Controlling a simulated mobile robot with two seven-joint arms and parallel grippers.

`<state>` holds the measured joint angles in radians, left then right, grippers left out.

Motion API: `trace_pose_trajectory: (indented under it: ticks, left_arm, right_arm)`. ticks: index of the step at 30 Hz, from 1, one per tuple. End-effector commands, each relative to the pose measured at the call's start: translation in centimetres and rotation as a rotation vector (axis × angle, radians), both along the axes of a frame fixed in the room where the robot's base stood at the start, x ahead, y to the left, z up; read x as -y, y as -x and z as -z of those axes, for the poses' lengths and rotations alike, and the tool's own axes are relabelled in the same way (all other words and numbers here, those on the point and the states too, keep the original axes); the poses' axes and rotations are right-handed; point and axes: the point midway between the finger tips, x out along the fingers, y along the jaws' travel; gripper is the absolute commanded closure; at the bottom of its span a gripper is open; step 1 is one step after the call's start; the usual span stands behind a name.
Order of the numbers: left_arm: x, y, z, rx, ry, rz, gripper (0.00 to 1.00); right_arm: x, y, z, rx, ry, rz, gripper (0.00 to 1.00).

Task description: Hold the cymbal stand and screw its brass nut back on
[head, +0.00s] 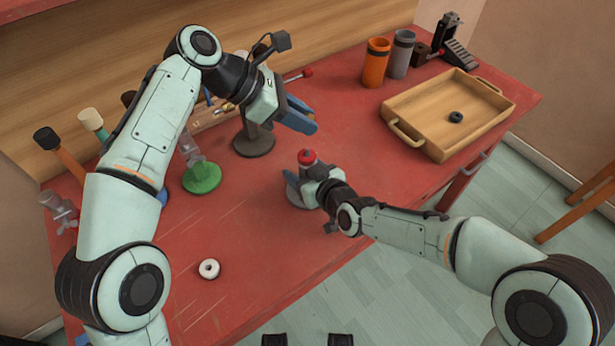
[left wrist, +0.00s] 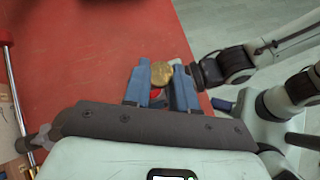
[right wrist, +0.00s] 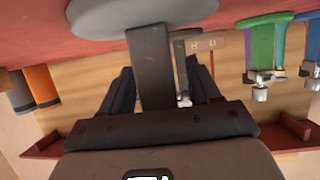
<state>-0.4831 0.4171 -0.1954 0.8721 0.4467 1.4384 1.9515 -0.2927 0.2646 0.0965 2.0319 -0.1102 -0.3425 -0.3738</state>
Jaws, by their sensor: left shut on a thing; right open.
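The cymbal stand shows in the head view with a grey round base (head: 292,190) and a red piece (head: 306,156) at its top. In the right wrist view its dark post (right wrist: 152,70) runs between the fingers of my right gripper (right wrist: 160,85), below its round base (right wrist: 110,18) in that picture. My right gripper (head: 312,186) is open around the post. My left gripper (head: 306,118) is above the stand, shut on the brass nut (left wrist: 162,73). In the left wrist view the nut sits between the blue fingertips, with some red just below it. The head view hides the nut.
A wooden tray (head: 408,128) with a black ring (head: 456,117) is at the right. Orange (head: 376,65) and grey (head: 400,56) cups stand behind it. A dark stand (head: 254,146) and a green-based one (head: 202,180) are left. A white ring (head: 209,269) lies in front.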

Motion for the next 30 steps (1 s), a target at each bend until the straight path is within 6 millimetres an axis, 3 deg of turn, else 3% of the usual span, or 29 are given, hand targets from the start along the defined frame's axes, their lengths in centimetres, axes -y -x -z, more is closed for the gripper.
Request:
trace_pose_trajectory:
  ticks: [2,7,8,13,22,30]
  left_arm:
    - [0.0,0.0,0.0,0.0,0.0,0.0,1.0]
    - [0.0,0.0,0.0,0.0,0.0,0.0,1.0]
    - [0.0,0.0,0.0,0.0,0.0,0.0,1.0]
    - [0.0,0.0,0.7,-0.002,0.0,0.001,1.0]
    - [0.0,0.0,4.7,-0.002,0.002,-0.001,1.0]
    - [0.0,0.0,5.0,0.0,0.003,0.0,1.0]
  right_arm:
    - [0.0,0.0,0.0,0.0,0.0,0.0,0.42]
    - [0.0,0.0,0.0,0.0,0.0,0.0,0.97]
    - [0.0,0.0,0.0,0.0,0.0,0.0,1.0]
    - [0.0,0.0,0.0,0.0,0.0,0.0,1.0]
    - [0.0,0.0,0.0,0.0,0.0,0.0,1.0]
    - [0.0,0.0,0.0,-0.001,0.001,0.0,1.0]
